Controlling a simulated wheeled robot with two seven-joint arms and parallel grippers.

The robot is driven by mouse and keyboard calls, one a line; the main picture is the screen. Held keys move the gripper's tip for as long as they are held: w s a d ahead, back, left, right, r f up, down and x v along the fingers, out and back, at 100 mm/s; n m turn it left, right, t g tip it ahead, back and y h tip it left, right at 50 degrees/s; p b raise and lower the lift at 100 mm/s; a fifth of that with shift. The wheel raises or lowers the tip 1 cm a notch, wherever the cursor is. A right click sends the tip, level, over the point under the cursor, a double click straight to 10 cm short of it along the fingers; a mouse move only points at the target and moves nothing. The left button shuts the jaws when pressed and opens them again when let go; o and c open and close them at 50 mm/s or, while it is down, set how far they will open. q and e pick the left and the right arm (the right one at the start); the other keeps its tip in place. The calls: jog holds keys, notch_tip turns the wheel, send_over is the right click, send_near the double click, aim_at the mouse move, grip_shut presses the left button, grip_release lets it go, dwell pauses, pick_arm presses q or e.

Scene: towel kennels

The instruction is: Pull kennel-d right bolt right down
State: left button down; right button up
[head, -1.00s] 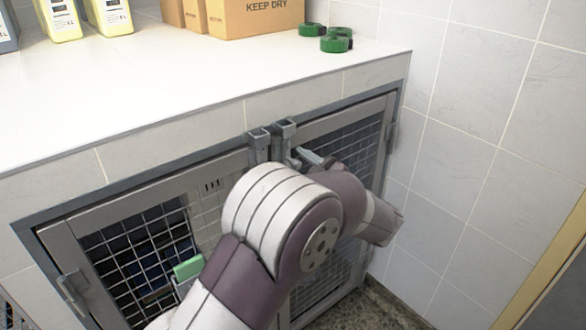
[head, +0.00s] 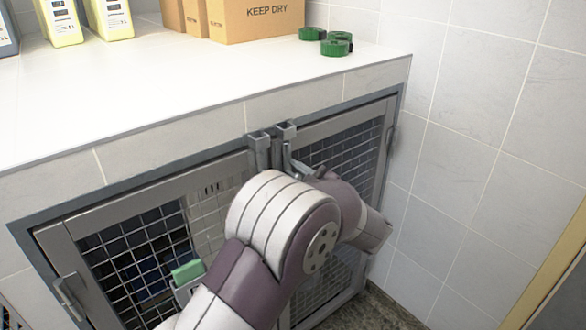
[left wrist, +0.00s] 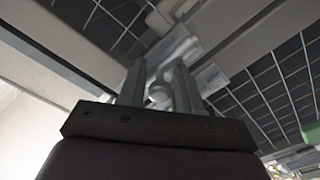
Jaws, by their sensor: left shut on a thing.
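Two grey upright bolts stand side by side at the top where the two mesh doors meet in the head view: the left bolt (head: 259,152) and the right bolt (head: 286,135). My left gripper (head: 303,171) is beside the right bolt, at its lower part, largely hidden behind my own arm. In the left wrist view, the two dark fingers (left wrist: 160,88) are closed around a small rounded light-grey piece (left wrist: 158,96), which looks like the bolt's handle. The lower ends of the bolts are hidden. My right gripper is not in view.
The right mesh door (head: 345,145) and left mesh door (head: 130,255) are closed under a white counter (head: 150,90). A green clip (head: 187,270) is on the left door. Green tape rolls (head: 335,45) and a cardboard box (head: 255,18) stand on the counter. A tiled wall (head: 470,130) bounds the right.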

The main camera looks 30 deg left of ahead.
pick_arm(q)
jog(key=shift+f, duration=0.55)
jog(key=c, duration=1.1)
grip_release()
jog(key=shift+o, duration=0.4)
jog(key=shift+r, duration=0.1)
jog(key=shift+s+d, duration=0.15)
jog(key=shift+d, duration=0.25)
jog(key=p+v, duration=0.3)
jog(key=v, duration=0.8)
jog(key=shift+s+d, duration=0.15)
jog(key=shift+d, duration=0.2)
